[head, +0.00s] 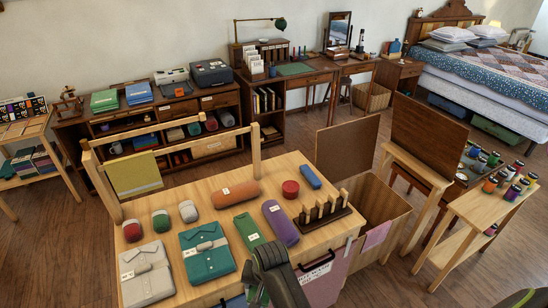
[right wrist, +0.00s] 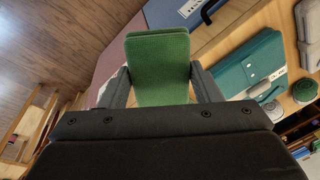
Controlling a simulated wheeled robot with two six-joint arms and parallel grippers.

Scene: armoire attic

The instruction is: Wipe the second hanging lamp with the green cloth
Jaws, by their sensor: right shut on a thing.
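In the right wrist view a green folded cloth (right wrist: 158,62) sits between the two dark fingers of my right gripper (right wrist: 160,88), which is shut on it. In the head view the dark right gripper (head: 268,272) is at the table's near edge. A flat green folded piece (head: 249,230) shows just beyond it, between a teal folded shirt (head: 208,252) and a purple roll (head: 281,222); I cannot tell if it is the held cloth. No hanging lamp is in view. My left gripper is out of view.
Floor shows farther right.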

